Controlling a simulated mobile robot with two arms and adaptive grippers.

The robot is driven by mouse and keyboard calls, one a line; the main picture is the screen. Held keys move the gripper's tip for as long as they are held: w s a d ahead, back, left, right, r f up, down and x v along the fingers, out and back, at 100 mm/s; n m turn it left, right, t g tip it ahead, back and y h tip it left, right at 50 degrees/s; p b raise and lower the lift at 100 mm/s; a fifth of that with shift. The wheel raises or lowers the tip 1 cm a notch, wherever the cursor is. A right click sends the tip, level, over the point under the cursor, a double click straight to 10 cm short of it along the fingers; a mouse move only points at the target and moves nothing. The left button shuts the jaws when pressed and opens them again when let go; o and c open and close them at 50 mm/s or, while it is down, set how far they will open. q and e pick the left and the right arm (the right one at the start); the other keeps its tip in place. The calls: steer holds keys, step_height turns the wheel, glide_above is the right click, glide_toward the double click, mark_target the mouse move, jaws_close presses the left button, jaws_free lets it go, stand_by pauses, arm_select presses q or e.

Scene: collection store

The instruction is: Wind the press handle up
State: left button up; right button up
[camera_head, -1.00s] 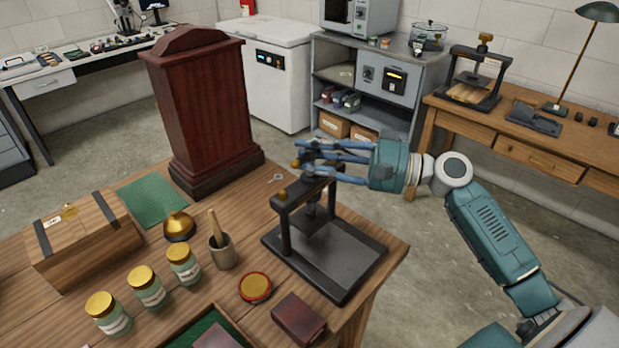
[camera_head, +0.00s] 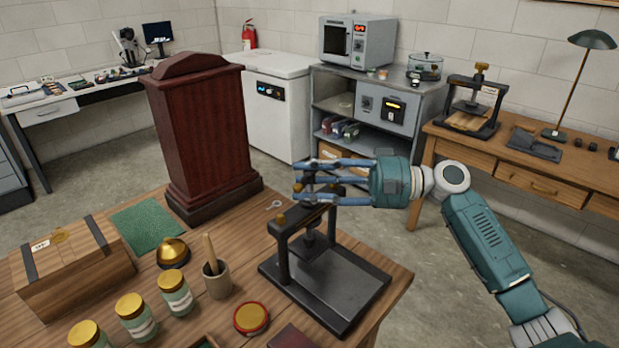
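A small black press (camera_head: 325,275) with a flat base stands on the right end of the near wooden table. Its screw rises through a crossbar to a handle at the top. My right gripper (camera_head: 302,182) is at the handle, reaching in from the right with its blue fingers level around the top of the screw. The fingers hide most of the handle, and I cannot tell whether they press on it. My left gripper is not in view.
A dark red wooden cabinet (camera_head: 205,140) stands behind the press to the left. A mortick-shaped cup with pestle (camera_head: 217,281), a brass bell (camera_head: 173,254) and jars (camera_head: 136,318) are left of it. Another press (camera_head: 470,105) stands on the back right bench (camera_head: 480,150).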

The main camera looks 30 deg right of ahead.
steer(key=shift+o, duration=0.8)
steer(key=shift+r, duration=0.1)
steer(key=shift+d, duration=0.25)
steer(key=v, duration=1.1)
steer(key=shift+s+d, duration=0.15)
steer(key=shift+d, duration=0.1)
